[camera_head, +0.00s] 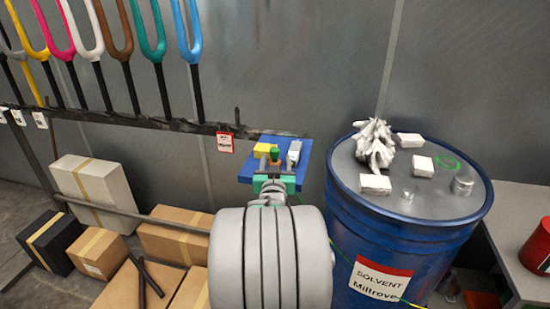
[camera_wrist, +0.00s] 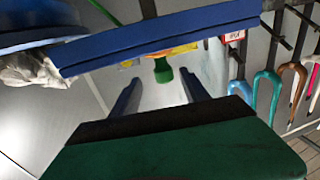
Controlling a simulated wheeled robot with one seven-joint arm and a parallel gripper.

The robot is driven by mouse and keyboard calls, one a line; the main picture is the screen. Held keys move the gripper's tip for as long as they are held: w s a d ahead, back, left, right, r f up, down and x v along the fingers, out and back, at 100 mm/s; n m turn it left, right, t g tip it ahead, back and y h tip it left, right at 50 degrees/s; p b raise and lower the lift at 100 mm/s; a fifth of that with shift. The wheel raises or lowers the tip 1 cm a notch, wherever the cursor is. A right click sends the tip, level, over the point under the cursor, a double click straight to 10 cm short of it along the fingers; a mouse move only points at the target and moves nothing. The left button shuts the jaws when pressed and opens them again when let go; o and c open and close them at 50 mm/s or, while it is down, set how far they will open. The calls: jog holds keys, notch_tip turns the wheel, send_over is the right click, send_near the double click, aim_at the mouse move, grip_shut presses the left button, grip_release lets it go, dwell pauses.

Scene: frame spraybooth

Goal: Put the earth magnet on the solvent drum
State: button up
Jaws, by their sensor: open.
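A blue tray (camera_head: 247,176) sticks out from the rail on the wall, with a yellow block (camera_head: 266,149), a small green piece (camera_head: 275,154) and a grey-white item (camera_head: 294,153) on it. The green piece may be the earth magnet; I cannot tell for sure. My gripper (camera_head: 274,170) is open at the tray's front, the green piece ahead of it. The blue solvent drum (camera_head: 350,235) stands to the right.
Colored forks hang on the rail at left. Boxes (camera_head: 95,190) lie below. A thin green-yellow cable (camera_head: 385,294) crosses the drum's front. A red can (camera_head: 538,246) stands right.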

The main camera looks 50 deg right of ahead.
aim_at(274, 155)
jog(key=x, duration=0.2)
jog(key=p+x, duration=0.1)
jog(key=x, duration=0.1)
jog(key=shift+w+d, duration=0.1)
jog(key=shift+w, duration=0.4)
grip_shut()
jog(key=shift+r, duration=0.1)
